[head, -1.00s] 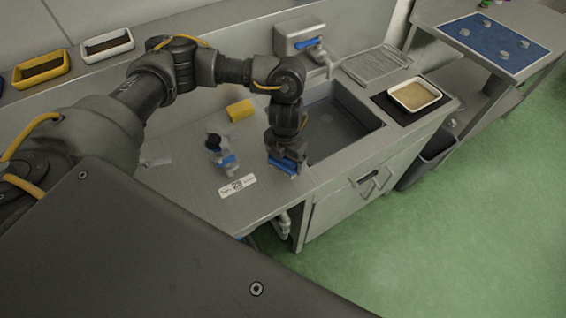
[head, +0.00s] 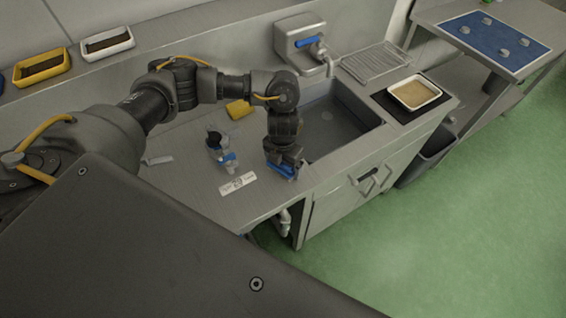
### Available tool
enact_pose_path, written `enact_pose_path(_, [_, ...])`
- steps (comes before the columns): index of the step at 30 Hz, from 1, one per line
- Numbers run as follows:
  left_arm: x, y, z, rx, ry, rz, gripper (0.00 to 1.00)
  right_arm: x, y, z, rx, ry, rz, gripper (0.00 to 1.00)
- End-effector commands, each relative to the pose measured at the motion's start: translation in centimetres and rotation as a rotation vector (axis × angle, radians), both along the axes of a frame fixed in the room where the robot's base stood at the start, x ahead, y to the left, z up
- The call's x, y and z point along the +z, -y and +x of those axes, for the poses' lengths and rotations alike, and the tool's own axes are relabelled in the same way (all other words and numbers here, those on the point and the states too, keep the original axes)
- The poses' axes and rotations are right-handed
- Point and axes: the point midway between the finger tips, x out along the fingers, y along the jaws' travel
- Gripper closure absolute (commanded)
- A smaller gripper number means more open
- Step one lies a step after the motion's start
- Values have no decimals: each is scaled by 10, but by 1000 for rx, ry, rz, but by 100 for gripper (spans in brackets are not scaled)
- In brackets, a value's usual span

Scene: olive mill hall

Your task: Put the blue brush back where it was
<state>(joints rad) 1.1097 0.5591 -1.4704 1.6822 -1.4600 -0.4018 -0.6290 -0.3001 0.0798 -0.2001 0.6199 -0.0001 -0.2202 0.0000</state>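The blue brush (head: 281,172) is at the fingers of my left gripper (head: 284,167), low over the steel counter (head: 195,190) in front of the sink's near left corner. The gripper points down and looks shut on the brush. The fingers hide part of the brush, and I cannot tell whether it touches the counter. A white label card (head: 238,183) lies on the counter to the left of the brush. My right gripper is not in view.
Small clear items with blue and dark parts (head: 227,159) stand left of my gripper. A yellow sponge (head: 239,109) lies behind. The sink (head: 340,125) is to the right, with a tap (head: 324,55) and a filled tray (head: 414,93). Yellow (head: 41,68) and white (head: 107,43) trays stand on the ledge.

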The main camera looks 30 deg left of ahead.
Motion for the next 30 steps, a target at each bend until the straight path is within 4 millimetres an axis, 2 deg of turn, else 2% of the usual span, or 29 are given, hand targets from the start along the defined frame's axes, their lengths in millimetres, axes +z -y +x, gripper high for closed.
enact_pose_path(2, [1,0,0,0,0,0,0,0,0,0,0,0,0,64])
enact_pose_path(8, [1,0,0,0,0,0,0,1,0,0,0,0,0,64])
enact_pose_path(13, [12,0,1,-1,4,-2,0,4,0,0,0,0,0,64])
enact_pose_path(24, [82,0,2,-3,6,1,0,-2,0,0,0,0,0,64])
enact_pose_path(30, [110,0,1,-1,4,0,0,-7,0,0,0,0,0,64])
